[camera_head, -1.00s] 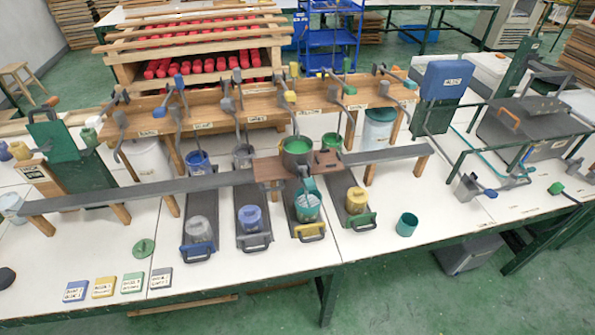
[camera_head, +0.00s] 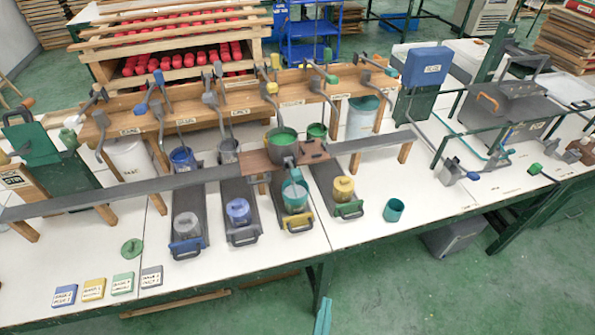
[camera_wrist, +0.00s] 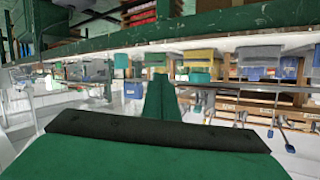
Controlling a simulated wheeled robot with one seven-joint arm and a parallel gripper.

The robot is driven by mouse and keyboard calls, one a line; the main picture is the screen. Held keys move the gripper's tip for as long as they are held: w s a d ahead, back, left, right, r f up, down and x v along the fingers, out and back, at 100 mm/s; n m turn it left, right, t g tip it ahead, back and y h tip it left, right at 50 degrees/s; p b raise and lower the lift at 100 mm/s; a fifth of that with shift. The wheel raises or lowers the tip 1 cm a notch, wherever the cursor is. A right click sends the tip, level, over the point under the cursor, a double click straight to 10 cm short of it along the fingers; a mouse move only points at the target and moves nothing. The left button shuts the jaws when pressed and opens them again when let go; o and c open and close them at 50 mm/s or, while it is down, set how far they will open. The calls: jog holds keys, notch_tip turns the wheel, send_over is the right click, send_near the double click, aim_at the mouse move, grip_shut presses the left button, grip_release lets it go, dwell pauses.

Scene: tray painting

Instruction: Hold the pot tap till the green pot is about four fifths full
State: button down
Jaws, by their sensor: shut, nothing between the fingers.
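A dark round pot (camera_head: 283,138) with green inside sits on a brown block (camera_head: 262,160) on the long grey rail. A small grey spout or tap (camera_head: 291,165) hangs at its front. Below stands a teal-coloured pot (camera_head: 295,197) on the yellow-ended tray; its fill level is too small to tell. An empty-looking teal cup (camera_head: 394,210) stands apart on the table at right. My gripper (camera_head: 322,318) shows as a green tip at the bottom edge, well in front of the table. In the wrist view its green fingers (camera_wrist: 160,98) are together and touch nothing visible.
Trays with blue (camera_head: 238,212) and yellow (camera_head: 343,190) jars stand beside the teal pot. Levered taps line the wooden shelf (camera_head: 240,98) behind. Labelled tiles (camera_head: 93,289) lie front left. The green table edge (camera_head: 250,280) lies between my gripper and the pots.

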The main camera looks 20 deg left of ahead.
jog(key=w+a+r+n+g+y, duration=0.1)
jog(key=w+a+r+y, duration=0.15)
jog(key=w+r, duration=0.4)
jog(key=w+a+r+n+y, duration=0.1)
jog(key=w+a+r, duration=0.25)
jog(key=w, duration=0.55)
jog(key=w+a+r+n+g+y, duration=0.1)
jog(key=w+a+r+n, duration=0.1)
jog(key=r, duration=0.6)
jog(key=w+a+r+n+g+y, duration=0.1)
jog(key=w+a+r+n+g, duration=0.1)
jog(key=r, duration=0.6)
jog(key=shift+w+a+n+y, duration=0.25)
jog(key=shift+a+n+y, duration=0.15)
jog(key=shift+n, duration=0.5)
jog(key=shift+w+a, duration=0.1)
send_over(298, 171)
jog(key=s, duration=0.2)
jog(key=f, duration=0.5)
jog(key=shift+w, duration=0.25)
jog(key=shift+s+d+f, duration=0.15)
jog(key=shift+s+f, duration=0.05)
jog(key=shift+f, duration=0.3)
jog(key=shift+s+d+f, duration=0.1)
jog(key=shift+s+f, duration=0.1)
jog(key=shift+f, duration=0.3)
jog(key=shift+s+d+f, duration=0.15)
jog(key=shift+s+f, duration=0.05)
jog(key=shift+f, duration=0.5)
